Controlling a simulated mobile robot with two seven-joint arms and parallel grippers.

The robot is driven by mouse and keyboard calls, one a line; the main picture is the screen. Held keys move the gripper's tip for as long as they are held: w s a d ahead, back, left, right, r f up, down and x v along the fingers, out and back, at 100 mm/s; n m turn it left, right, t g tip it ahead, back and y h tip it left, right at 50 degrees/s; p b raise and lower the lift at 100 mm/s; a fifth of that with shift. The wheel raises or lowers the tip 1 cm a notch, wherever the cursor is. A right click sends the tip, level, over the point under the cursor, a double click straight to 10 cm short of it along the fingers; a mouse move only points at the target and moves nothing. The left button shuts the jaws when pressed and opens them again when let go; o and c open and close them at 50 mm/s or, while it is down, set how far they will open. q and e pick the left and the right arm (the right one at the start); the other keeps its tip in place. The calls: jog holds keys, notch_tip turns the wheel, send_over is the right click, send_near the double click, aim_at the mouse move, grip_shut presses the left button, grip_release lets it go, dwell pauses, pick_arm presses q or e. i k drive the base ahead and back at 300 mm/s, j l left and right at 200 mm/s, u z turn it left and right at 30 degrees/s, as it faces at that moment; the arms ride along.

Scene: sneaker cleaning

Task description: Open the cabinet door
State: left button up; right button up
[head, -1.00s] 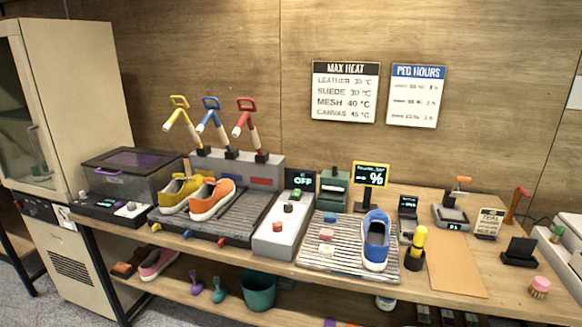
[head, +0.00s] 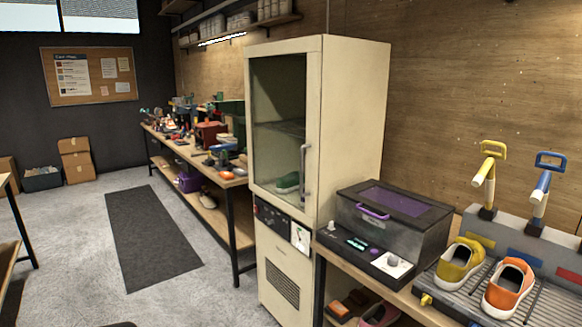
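The tall cream cabinet (head: 355,130) stands in the middle of the head view, between two workbenches. Its glass door (head: 280,130) with a cream frame faces left and appears shut. A vertical grey handle (head: 305,175) sits on the door's right edge. Behind the glass are a shelf and a dark green shoe (head: 288,183). A control panel (head: 282,225) and a vent grille are below the door. Neither of my grippers shows in the head view.
A dark box with a purple lid window (head: 395,215) stands on the bench right of the cabinet. Yellow (head: 460,262) and orange (head: 508,287) shoes are further right. Open grey floor with a dark mat (head: 150,235) lies left of the cabinet. Another cluttered bench (head: 205,165) runs behind it.

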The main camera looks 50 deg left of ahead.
aim_at(312, 45)
jog(key=i+j, duration=0.1)
jog(key=j, duration=0.95)
jog(key=i+j, duration=0.15)
jog(key=j, duration=0.4)
jog(key=i+j, duration=0.1)
jog(key=j, duration=0.45)
